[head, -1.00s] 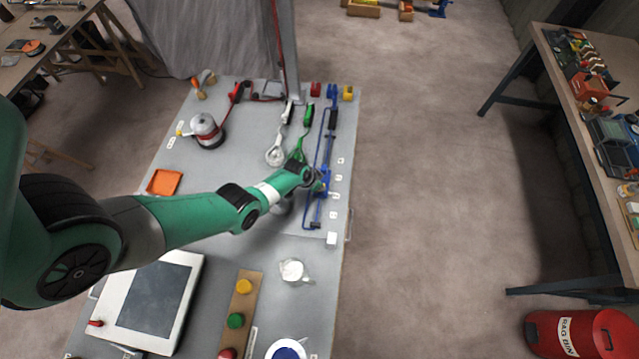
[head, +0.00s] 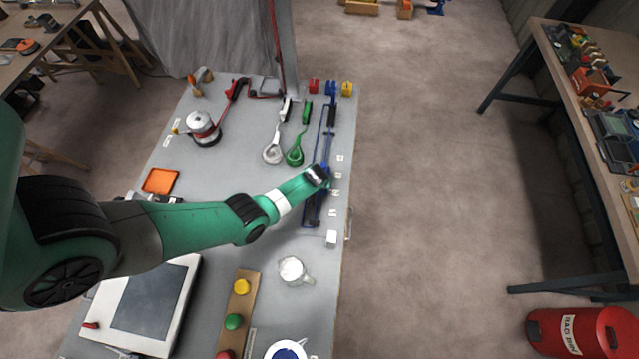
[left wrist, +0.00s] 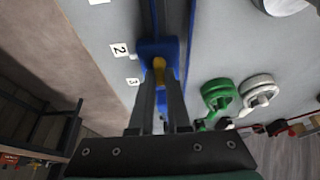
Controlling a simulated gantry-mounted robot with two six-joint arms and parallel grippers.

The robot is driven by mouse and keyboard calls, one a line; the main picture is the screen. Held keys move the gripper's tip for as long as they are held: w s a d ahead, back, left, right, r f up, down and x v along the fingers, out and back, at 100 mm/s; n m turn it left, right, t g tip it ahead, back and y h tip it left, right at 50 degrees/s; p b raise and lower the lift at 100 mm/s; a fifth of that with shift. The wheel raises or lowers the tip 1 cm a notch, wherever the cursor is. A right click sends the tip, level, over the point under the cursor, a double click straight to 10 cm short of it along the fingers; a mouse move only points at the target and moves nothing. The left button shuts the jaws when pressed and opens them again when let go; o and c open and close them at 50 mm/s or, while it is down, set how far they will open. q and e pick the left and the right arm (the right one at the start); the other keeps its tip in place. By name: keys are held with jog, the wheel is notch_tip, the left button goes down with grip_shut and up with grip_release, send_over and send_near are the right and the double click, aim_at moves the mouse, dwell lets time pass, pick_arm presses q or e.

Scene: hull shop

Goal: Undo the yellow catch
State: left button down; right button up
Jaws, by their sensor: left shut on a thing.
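The yellow catch (left wrist: 159,66) is a small piece set in a blue housing (left wrist: 149,47) on a long blue rail fixture. In the left wrist view, my left gripper (left wrist: 159,76) is shut on it, one finger on each side. In the head view, my left gripper (head: 324,181) is over the blue fixture (head: 325,143) near the bench's right edge, and my wrist hides the catch there. My right gripper is in neither current view.
A green ring-ended tool (head: 295,155) and a white one (head: 272,153) lie left of the rail. A clear jug (head: 292,270) stands nearer. Red, blue and yellow blocks (head: 347,88) sit at the rail's far end.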

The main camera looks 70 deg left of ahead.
dwell(0.3)
pick_arm(q)
jog(key=c, duration=0.9)
grip_release()
jog(key=p+v, duration=1.1)
jog(key=p, duration=0.1)
jog(key=shift+d+r, duration=0.15)
jog(key=shift+r, duration=0.15)
